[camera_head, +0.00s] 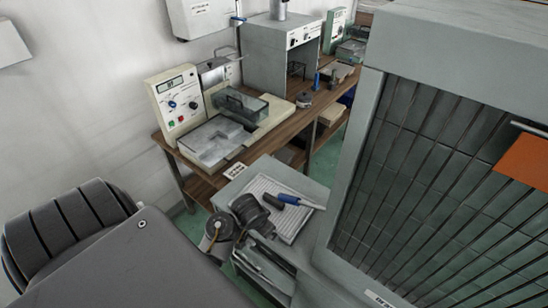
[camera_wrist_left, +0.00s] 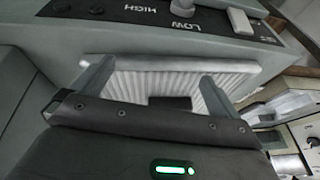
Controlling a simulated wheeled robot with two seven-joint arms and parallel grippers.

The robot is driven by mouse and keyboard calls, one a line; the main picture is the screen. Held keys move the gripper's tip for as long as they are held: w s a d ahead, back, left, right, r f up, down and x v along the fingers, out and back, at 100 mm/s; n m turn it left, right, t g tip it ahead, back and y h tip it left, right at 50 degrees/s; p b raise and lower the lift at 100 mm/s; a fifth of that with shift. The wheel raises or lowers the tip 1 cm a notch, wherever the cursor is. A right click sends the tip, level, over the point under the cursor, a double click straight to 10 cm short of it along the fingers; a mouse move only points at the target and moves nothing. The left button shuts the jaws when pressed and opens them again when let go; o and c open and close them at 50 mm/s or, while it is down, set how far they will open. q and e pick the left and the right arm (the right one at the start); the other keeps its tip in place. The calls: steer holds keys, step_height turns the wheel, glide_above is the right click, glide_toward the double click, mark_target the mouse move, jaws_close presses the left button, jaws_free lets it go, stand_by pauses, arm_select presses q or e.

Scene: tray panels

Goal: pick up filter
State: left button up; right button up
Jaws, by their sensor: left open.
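The filter (camera_wrist_left: 150,84) is a white pleated panel in the left wrist view, beside a grey control panel. My left gripper (camera_wrist_left: 157,77) is open, with its two grey fingers spread on either side of part of the pleated face. I cannot tell whether the fingers touch it. The dark palm hides the near part of the filter. In the head view, a white ribbed panel (camera_head: 290,224) lies on a grey unit, seemingly the same piece. Dark parts beside it look like my left arm. The right gripper is not in view.
The grey control panel (camera_wrist_left: 150,14) carries HIGH and LOW labels and knobs. A large grey cabinet with a grille (camera_head: 440,170) stands close on the right. A wooden bench (camera_head: 295,124) with instruments runs behind.

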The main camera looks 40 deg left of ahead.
arm_select(q)
steer(key=n+p, duration=0.2)
glide_toward(274, 203)
steer(key=a, duration=0.2)
steer(key=shift+w+a+f+t+h, duration=0.1)
steer(key=shift+w+f+t+h, duration=0.2)
steer(key=shift+w+h, duration=0.3)
steer(key=shift+a, duration=0.1)
steer(key=shift+x, duration=1.2)
steer(key=shift+w, duration=0.15)
steer(key=shift+w, duration=0.1)
